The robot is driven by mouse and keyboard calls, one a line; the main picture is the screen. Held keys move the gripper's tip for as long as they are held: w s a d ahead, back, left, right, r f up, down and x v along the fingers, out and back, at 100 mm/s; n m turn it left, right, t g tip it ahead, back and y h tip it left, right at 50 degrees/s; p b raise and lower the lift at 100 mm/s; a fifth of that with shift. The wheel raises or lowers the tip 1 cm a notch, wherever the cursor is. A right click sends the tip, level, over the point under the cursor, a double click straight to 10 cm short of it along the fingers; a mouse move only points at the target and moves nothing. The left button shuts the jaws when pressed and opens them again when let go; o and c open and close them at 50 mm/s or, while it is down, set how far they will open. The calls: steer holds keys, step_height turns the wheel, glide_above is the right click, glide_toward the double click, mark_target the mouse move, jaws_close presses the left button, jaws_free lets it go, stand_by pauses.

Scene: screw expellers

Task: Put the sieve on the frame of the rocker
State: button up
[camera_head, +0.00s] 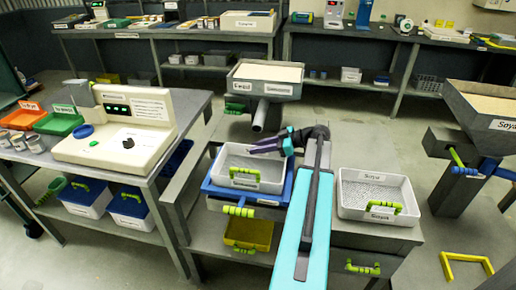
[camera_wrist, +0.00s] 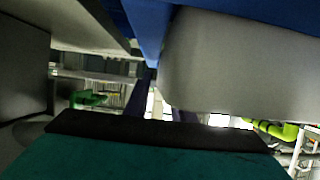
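A white tray with a speckled, mesh-like bottom (camera_head: 348,205), which looks like the sieve, sits on the right of the middle table, a green handle on its front. A blue frame (camera_head: 213,193), seemingly the rocker's, stands on the left of that table and has a plain pale tray (camera_head: 226,161) sitting in it. A large pale curved surface (camera_wrist: 235,65) and blue parts fill the top there.
A hopper (camera_head: 265,73) with a spout stands behind the middle table. A scale (camera_head: 120,135) and coloured trays occupy the left table. Another hopper (camera_head: 488,103) stands at the right. A yellow bin (camera_head: 248,234) sits on the shelf below. A yellow bracket (camera_head: 466,257) lies on the floor.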

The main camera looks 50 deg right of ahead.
steer(key=b+v, duration=0.1)
steer(key=v, duration=1.1)
steer(key=shift+r, duration=0.1)
steer(key=shift+w, duration=0.1)
stand_by(0.3)
